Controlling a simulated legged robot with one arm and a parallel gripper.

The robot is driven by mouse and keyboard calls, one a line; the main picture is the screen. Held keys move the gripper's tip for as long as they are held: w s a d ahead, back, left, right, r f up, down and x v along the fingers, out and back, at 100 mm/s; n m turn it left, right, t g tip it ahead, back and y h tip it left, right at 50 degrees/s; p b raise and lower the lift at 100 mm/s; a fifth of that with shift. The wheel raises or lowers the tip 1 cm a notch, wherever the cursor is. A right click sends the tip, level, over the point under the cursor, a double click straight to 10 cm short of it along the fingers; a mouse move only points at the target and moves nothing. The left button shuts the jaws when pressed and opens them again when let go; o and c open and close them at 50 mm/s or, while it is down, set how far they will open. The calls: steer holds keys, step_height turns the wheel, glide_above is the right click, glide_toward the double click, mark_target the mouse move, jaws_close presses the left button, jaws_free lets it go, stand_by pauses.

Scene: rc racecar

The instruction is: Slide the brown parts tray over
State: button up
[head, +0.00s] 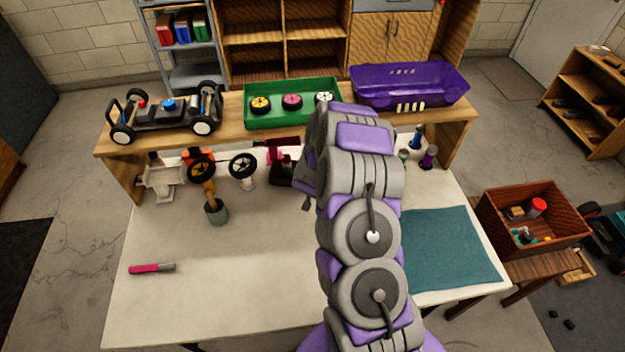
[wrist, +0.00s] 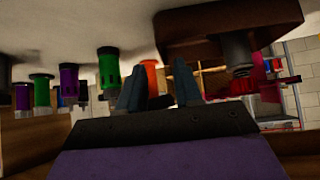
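A small dark brown tray (head: 284,178) stands on the white worktable under the raised shelf, partly hidden behind my arm. A red-pink part shows at it. In the wrist view, which looks upside down, the brown tray (wrist: 205,30) is close at the upper right, with a dark cylindrical part and red parts by it. My gripper (wrist: 158,88) has its two blue-grey fingers apart with nothing held between them. The tray is beside the fingers; I cannot tell whether they touch. In the head view my arm hides the gripper.
Coloured bottles (head: 428,157) stand right of my arm. A pot with a brush (head: 216,212), wheels and a white stand (head: 162,178) are left. The shelf (head: 228,118) overhangs the tray. A brown wooden box (head: 500,238) of parts sits far right. The front left table is mostly clear.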

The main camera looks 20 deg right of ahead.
steer(key=b+x, duration=0.1)
steer(key=x, duration=0.4)
steer(key=shift+w+d+f, duration=0.1)
steer(key=shift+f, duration=0.25)
steer(key=shift+w+f, duration=0.3)
steer(key=shift+w, duration=0.2)
steer(key=shift+d, duration=0.25)
steer(key=shift+d, duration=0.1)
steer(key=shift+c, duration=0.3)
steer(key=shift+f, duration=0.1)
steer(key=shift+c, duration=0.7)
steer(key=shift+a, duration=0.2)
jaws_close()
